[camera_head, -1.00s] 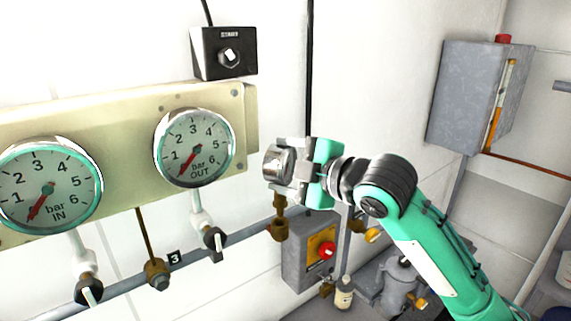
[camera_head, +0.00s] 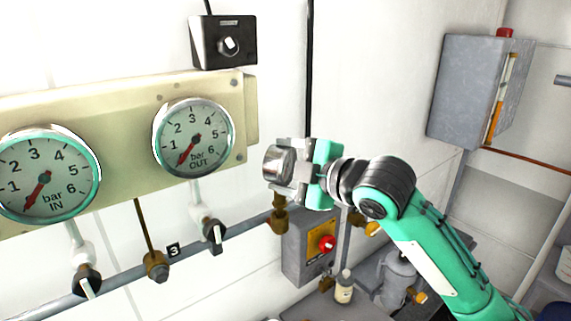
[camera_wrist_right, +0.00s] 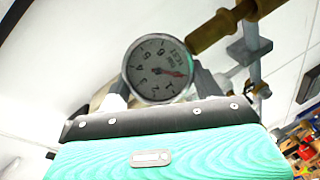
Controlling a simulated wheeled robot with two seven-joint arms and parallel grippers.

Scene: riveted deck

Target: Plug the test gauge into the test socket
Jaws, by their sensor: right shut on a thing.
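The test gauge (camera_head: 279,163) is a round silver gauge with a brass stem below it. My right gripper (camera_head: 295,167) is shut on its body from the right and holds it off the wall. The test socket (camera_head: 279,222) is a brass fitting on the grey pipe, right under the stem. The stem is lined up with it and seems to meet it; how deep it sits I cannot tell. In the right wrist view the gauge's white dial (camera_wrist_right: 157,69) faces me between the fingers, with brass at its upper right. My left gripper is not in view.
The cream panel (camera_head: 130,180) carries the IN gauge (camera_head: 45,178) and OUT gauge (camera_head: 193,137), left of my gripper. Black-handled valves (camera_head: 213,233) hang below. A grey box with a red knob (camera_head: 327,243) is close to the socket's right. A grey cabinet (camera_head: 475,90) is at right.

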